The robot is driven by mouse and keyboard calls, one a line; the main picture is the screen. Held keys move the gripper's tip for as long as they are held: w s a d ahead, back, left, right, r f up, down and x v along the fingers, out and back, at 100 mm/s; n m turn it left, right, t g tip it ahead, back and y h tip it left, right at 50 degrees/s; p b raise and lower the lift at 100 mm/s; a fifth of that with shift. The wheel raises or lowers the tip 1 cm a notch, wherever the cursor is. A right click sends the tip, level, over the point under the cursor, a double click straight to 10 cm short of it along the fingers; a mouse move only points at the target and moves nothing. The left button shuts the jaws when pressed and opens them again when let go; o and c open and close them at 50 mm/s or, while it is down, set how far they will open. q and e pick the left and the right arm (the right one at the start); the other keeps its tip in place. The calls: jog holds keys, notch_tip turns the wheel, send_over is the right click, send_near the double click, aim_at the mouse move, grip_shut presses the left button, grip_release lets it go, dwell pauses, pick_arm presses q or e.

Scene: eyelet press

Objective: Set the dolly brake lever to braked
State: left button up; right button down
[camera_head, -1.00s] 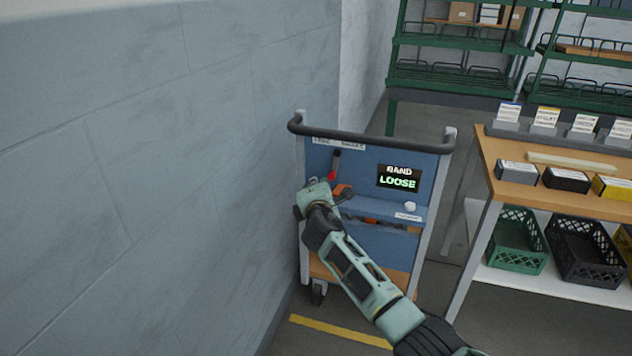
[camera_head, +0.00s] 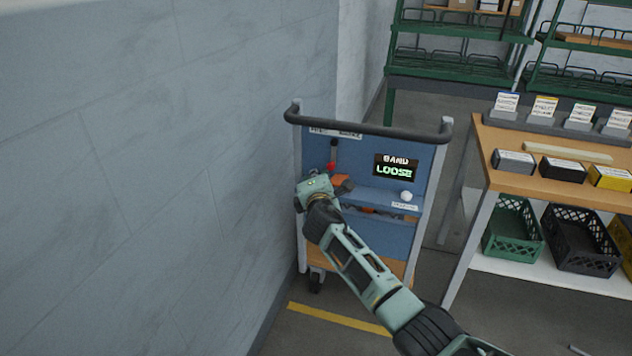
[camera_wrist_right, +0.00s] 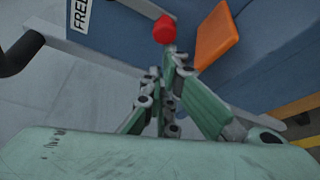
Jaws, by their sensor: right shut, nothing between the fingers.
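The dolly (camera_head: 350,158) is a blue-panelled cart with a dark push handle, standing by the grey wall. Its lever has a red knob (camera_head: 331,167), which sits at the upper left of the panel, below a label strip; in the wrist view the knob (camera_wrist_right: 164,29) is just beyond my fingers. A label reading FREE (camera_wrist_right: 80,15) is to its left there. My right gripper (camera_wrist_right: 165,85) is shut and empty, its fingertips close to the knob; I cannot tell whether they touch. In the head view my right gripper (camera_head: 318,184) partly covers the lever area. My left gripper is not in view.
An orange part (camera_head: 342,183) sits right beside the gripper, also in the wrist view (camera_wrist_right: 217,35). A display (camera_head: 396,168) reads BAND LOOSE, with a white knob (camera_head: 406,196) below. A wooden-topped bench (camera_head: 500,180) stands at right. The grey wall (camera_head: 180,170) is close on the left.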

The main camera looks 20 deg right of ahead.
jog(key=v, duration=1.2)
jog(key=shift+f, duration=0.1)
